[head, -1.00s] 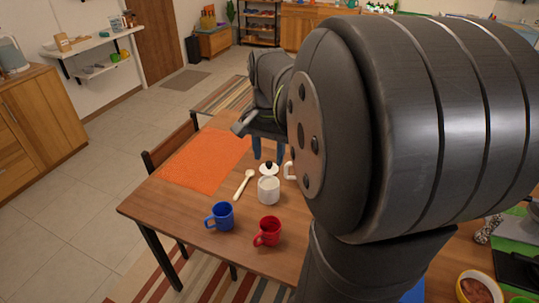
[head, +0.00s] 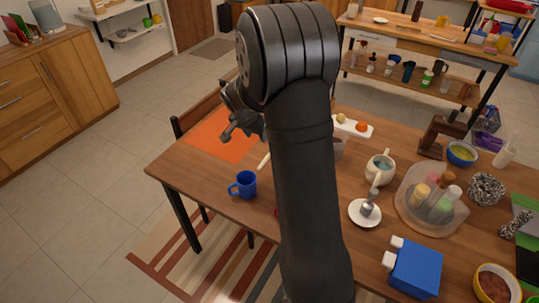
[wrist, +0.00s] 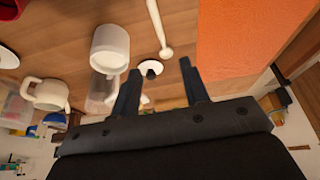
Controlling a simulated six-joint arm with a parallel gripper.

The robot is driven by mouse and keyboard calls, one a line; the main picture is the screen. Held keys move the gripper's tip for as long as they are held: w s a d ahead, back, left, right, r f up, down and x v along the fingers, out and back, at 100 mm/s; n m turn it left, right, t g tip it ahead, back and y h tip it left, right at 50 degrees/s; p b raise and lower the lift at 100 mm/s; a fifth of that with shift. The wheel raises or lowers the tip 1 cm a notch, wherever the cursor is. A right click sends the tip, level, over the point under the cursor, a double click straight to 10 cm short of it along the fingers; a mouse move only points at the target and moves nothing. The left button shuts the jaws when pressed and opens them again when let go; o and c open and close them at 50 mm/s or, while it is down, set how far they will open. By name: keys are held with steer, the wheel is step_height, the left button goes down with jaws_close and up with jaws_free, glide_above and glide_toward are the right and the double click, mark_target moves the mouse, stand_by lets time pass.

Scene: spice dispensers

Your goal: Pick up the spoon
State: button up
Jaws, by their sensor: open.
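The cream spoon (wrist: 157,25) lies on the wooden table beside the orange mat, at the top middle of the wrist view. Its bowl end is nearer my gripper. In the head view only a short piece of the spoon (head: 263,161) shows beside my arm, which hides the rest. My gripper (wrist: 160,88) is open, with nothing between its fingers. In the wrist view its fingertips are below the spoon's bowl, apart from it. In the head view my gripper (head: 236,130) is over the orange mat.
A white pot (wrist: 110,45) stands close to the spoon. The orange mat (wrist: 237,40) lies flat on the other side. A blue mug (head: 245,185) stands near the front table edge. A white saucer (head: 365,213) and a blue box (head: 415,266) are right of my arm.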

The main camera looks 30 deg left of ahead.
steer(key=x, duration=1.7)
steer(key=shift+s+d+f, duration=0.1)
steer(key=shift+d, duration=0.05)
steer(key=shift+c, duration=0.2)
jaws_close()
